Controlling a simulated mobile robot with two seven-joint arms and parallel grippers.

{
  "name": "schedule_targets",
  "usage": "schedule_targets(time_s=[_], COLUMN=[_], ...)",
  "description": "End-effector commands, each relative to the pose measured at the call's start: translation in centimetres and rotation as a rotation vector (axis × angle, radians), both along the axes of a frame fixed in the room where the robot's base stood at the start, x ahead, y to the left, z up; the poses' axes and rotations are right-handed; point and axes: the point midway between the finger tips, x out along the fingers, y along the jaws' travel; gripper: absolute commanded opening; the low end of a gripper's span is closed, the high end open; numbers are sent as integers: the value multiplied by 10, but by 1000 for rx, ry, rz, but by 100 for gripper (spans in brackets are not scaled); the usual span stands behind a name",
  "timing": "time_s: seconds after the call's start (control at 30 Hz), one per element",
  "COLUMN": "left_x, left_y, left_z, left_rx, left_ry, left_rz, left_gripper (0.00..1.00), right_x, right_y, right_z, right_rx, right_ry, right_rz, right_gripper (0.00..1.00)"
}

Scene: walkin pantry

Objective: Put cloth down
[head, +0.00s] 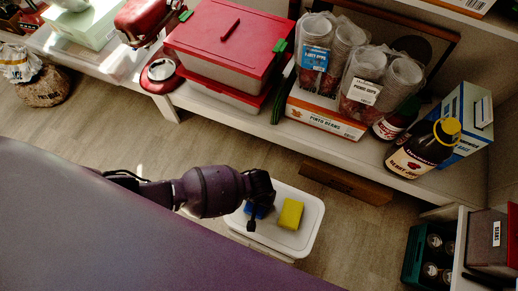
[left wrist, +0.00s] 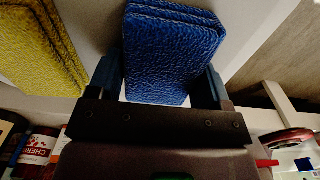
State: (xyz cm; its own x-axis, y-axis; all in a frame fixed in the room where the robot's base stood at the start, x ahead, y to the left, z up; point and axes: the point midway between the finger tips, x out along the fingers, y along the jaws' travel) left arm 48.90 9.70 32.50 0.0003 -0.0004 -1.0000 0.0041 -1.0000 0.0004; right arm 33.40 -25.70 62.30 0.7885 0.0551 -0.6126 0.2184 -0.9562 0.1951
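A folded blue cloth (left wrist: 172,50) fills the middle of the left wrist view, between the two fingers of my left gripper (left wrist: 162,82). The fingers press close to both its sides, so the gripper looks shut on it. In the head view my left gripper (head: 260,204) is over the left part of a white tray (head: 312,232). Only a small part of the blue cloth (head: 258,212) shows there. A yellow sponge-like block (head: 291,214) lies in the tray to its right, and it shows at the left of the wrist view (left wrist: 38,45). My right gripper is not in view.
A low shelf behind the tray holds a red-lidded box (head: 232,42), bagged cups (head: 375,80) and dark bottles (head: 421,148). A brown board (head: 345,183) is near the tray. The floor left of the tray is clear.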

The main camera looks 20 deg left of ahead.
Motion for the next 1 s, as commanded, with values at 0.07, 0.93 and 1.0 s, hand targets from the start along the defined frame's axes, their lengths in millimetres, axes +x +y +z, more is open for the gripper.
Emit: schedule_targets(time_s=[0.07,0.93,1.0], left_x=[0,6,5], left_y=[0,0,0], left_z=[1,89,100], left_rx=[0,-1,-2], left_ry=[-1,-15,-13], left_rz=[0,1,0], left_gripper=[85,94,94], right_x=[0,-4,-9], right_y=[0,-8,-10], right_z=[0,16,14], right_rx=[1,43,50], right_ry=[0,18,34], right_rz=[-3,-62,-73], right_gripper=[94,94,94])
